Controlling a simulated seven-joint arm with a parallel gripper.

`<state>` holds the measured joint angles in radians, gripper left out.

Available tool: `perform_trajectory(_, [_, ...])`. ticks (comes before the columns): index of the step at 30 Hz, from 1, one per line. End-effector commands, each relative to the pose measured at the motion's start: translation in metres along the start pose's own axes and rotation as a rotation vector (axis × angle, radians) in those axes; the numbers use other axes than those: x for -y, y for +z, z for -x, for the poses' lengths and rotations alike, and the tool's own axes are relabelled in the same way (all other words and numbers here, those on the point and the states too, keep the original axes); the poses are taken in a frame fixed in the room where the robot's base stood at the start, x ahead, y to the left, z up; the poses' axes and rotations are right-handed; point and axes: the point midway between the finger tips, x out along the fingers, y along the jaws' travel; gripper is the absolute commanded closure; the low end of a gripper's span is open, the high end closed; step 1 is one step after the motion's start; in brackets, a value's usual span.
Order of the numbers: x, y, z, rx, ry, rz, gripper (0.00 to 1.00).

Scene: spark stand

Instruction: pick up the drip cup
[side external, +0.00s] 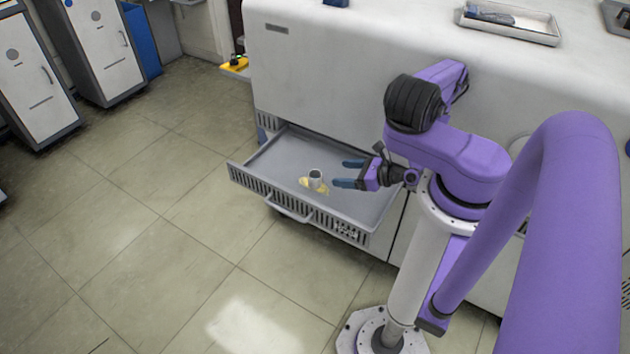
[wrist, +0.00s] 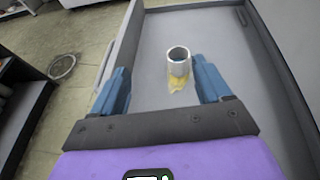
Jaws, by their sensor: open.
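The drip cup (side external: 316,178) is a small white-grey cylinder, standing upright in the open grey drawer (side external: 268,165). A yellowish patch (side external: 322,188) lies on the drawer floor around its base. In the wrist view the cup (wrist: 179,62) shows its open top, a little beyond the fingertips and between their lines. My gripper (side external: 347,173) has blue fingers and is open and empty, to the right of the cup in the side view. The fingers also show in the wrist view (wrist: 158,75), spread wide on either side. They appear apart from the cup.
The drawer's raised walls and slotted front (side external: 290,203) surround the cup. The white cabinet (side external: 320,80) stands behind, with a tray (side external: 510,22) on its top. A yellow item (side external: 238,63) sits on a small ledge at the cabinet's left.

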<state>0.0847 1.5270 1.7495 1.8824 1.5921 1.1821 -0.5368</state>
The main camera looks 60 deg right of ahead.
Motion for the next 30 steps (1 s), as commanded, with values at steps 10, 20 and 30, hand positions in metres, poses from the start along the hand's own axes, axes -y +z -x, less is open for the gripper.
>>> perform_trajectory(10, [0.005,-0.036,0.007,-0.044,-0.164,-0.076,0.23])
perform_trajectory(20, [0.013,-0.038,-0.045,-0.044,-0.159,-0.069,0.23])
perform_trajectory(30, [0.022,-0.041,-0.097,-0.044,-0.163,-0.072,0.23])
